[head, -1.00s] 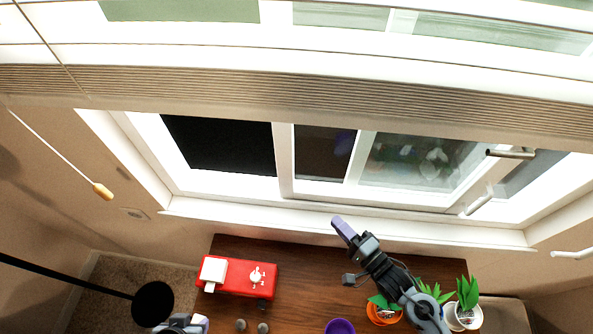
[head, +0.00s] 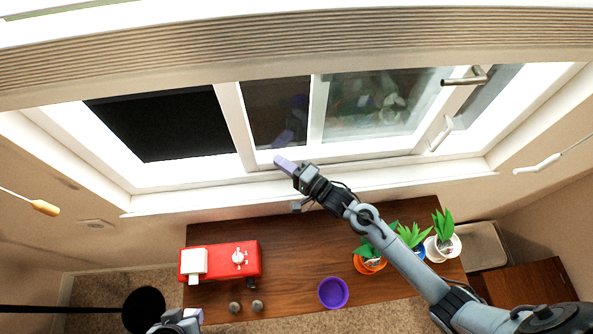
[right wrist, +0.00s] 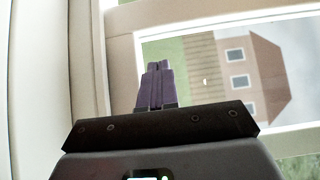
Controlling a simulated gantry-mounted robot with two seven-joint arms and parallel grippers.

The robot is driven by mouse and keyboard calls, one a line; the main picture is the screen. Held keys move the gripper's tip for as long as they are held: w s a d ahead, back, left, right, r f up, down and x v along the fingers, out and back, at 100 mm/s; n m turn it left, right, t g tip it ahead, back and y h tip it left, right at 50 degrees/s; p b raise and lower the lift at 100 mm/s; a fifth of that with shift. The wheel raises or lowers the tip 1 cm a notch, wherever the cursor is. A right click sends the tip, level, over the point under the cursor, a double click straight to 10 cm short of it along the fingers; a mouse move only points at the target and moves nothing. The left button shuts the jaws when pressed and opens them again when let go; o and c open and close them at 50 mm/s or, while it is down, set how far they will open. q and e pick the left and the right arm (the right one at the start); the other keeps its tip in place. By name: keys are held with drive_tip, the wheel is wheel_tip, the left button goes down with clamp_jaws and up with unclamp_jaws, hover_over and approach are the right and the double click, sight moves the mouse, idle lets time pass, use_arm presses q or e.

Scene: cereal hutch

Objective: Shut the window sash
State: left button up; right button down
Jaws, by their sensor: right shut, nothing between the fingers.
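The window sash (head: 238,125) is a white-framed glass panel in the middle of the window in the head view. A dark opening (head: 165,125) lies left of its left upright. A white handle (head: 441,134) shows near its right side. My right gripper (head: 284,163) is shut and empty, with purple fingertips in front of the sash's lower rail, right of the left upright. I cannot tell whether they touch it. In the right wrist view the closed fingers (right wrist: 155,85) point towards a pale frame and glass. My left gripper (head: 180,322) is partly visible at the bottom; its jaws are unclear.
A wooden table (head: 300,270) below the sill (head: 310,194) holds a red box-like appliance (head: 222,262), a purple bowl (head: 333,292) and potted plants (head: 445,245). A metal handle (head: 466,77) sticks out at the upper right. A corded pull (head: 45,208) hangs at left.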

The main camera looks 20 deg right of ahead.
drive_tip(key=shift+w+a+p, duration=0.1)
drive_tip(key=shift+w+a, duration=0.15)
drive_tip(key=shift+a, duration=0.45)
drive_tip(key=shift+w+a+p, duration=0.15)
drive_tip(key=shift+w+a, duration=0.15)
drive_tip(key=shift+a, duration=0.35)
drive_tip(key=shift+w+a+p, duration=0.1)
drive_tip(key=shift+w+a, duration=0.15)
drive_tip(key=shift+a, duration=0.45)
